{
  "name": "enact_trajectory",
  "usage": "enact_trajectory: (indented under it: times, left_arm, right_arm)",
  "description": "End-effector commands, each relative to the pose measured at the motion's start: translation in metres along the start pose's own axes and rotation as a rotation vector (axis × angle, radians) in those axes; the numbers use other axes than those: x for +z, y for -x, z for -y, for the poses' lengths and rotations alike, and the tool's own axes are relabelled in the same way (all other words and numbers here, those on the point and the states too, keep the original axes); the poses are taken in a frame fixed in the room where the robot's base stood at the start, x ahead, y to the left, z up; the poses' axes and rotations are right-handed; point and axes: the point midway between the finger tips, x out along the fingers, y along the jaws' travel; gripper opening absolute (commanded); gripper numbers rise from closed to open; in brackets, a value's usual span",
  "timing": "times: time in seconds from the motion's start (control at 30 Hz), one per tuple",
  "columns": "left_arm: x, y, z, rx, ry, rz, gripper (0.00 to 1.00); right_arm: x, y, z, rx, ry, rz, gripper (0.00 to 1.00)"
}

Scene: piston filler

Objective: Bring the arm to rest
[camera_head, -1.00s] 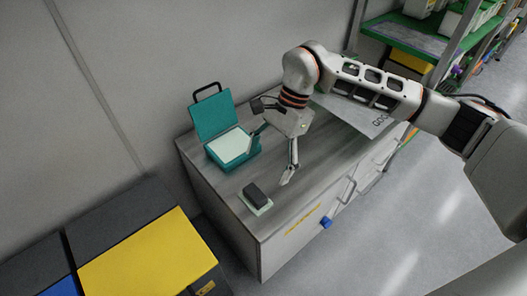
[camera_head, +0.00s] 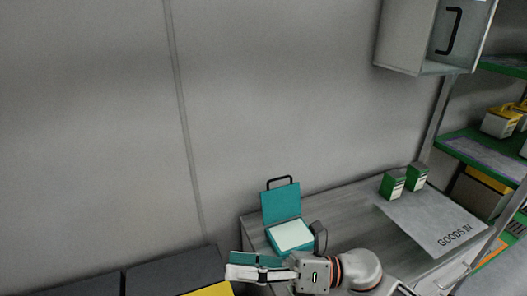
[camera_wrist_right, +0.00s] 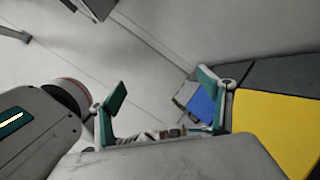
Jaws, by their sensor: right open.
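My right gripper (camera_head: 238,266) is at the bottom of the head view, with its arm coming in from the lower right. It points left, in front of the near left end of the grey cabinet top (camera_head: 345,205). In the right wrist view its two teal-padded fingers (camera_wrist_right: 160,92) stand wide apart with nothing between them. The gripper is open and empty. Most of the right arm is below the head view's edge. My left gripper is not in view.
An open teal case (camera_head: 283,205) stands on the cabinet top behind the gripper. Two green-and-white boxes (camera_head: 392,185) and a "GOODS IN" sheet (camera_head: 430,222) lie further right. A wall cabinet (camera_head: 410,40) hangs upper right.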

Motion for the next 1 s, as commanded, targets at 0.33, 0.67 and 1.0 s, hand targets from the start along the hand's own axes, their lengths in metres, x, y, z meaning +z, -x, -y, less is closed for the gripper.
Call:
enact_trajectory:
  times: [0.33, 0.67, 1.0]
  left_arm:
    - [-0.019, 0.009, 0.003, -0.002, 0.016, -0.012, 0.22]
    - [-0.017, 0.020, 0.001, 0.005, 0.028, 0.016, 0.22]
    - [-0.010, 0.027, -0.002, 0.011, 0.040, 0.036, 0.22]
  right_arm:
    - [0.034, 0.073, 0.032, -0.066, -0.793, 0.711, 0.79]
    - [-0.093, 0.209, 0.090, -0.179, -1.584, 1.382, 0.79]
    - [-0.235, 0.280, 0.074, -0.259, -2.024, 1.806, 0.79]
